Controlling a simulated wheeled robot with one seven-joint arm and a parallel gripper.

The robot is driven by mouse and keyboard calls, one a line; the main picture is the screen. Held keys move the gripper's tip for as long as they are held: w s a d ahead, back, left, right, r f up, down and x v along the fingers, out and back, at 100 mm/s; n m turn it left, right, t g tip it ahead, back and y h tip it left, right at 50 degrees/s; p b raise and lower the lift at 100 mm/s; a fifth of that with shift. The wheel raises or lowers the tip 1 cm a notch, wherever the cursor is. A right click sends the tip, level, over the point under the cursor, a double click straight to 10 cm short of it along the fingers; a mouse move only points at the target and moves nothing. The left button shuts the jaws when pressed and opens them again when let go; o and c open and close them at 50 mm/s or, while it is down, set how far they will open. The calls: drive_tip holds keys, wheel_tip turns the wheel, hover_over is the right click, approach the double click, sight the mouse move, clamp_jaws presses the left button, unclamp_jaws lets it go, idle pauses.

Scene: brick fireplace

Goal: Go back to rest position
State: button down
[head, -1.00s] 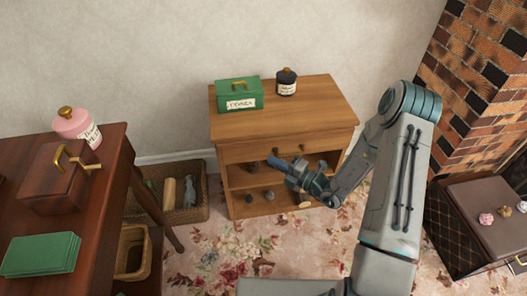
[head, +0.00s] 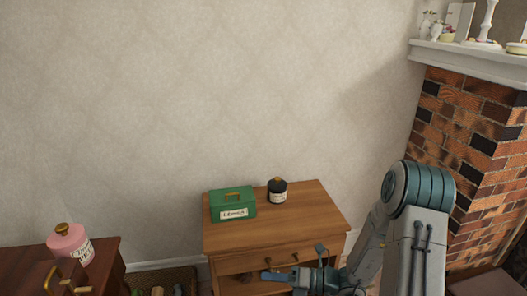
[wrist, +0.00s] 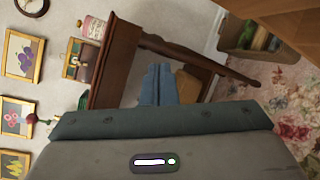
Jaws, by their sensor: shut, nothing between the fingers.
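My gripper (head: 292,275) is in front of the small wooden cabinet (head: 320,215), near its drawer front in the head view. Its blue fingers are together with nothing between them. The fingers (wrist: 158,85) also show in the wrist view, in front of the dark wooden table (wrist: 118,62). My grey arm comes in from the lower right of the head view.
A green labelled box (head: 233,204) and a black jar (head: 277,190) stand on the cabinet. A pink jar (head: 70,245) stands on the table at left. A brick fireplace (head: 465,130) is at right. A basket (head: 160,280) sits on the floor between table and cabinet.

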drive_tip(key=s+d+r+n+g+h+p, duration=0.1)
drive_tip(key=s+r+n+g+h+p, duration=0.25)
drive_tip(key=s+r+n, duration=0.4)
drive_tip(key=s+d+r+n+g+h+p, duration=0.1)
drive_tip(key=s+r+n+g+h+p, duration=0.25)
drive_tip(key=r+n, duration=0.65)
drive_tip(key=s+d+r+n+t+h+p, duration=0.2)
drive_tip(key=d+r+n+t+h+p, duration=0.1)
drive_tip(key=r+n, duration=0.4)
drive_tip(key=s+d+r+n+t+h+p, duration=0.3)
drive_tip(key=d+r+n+h+p, duration=0.1)
drive_tip(key=d+r+n+h, duration=0.2)
drive_tip(key=shift+d+r+n+p, duration=0.3)
drive_tip(key=shift+d+r+n, duration=0.45)
drive_tip(key=shift+r+n, duration=0.25)
drive_tip(key=shift+r, duration=0.1)
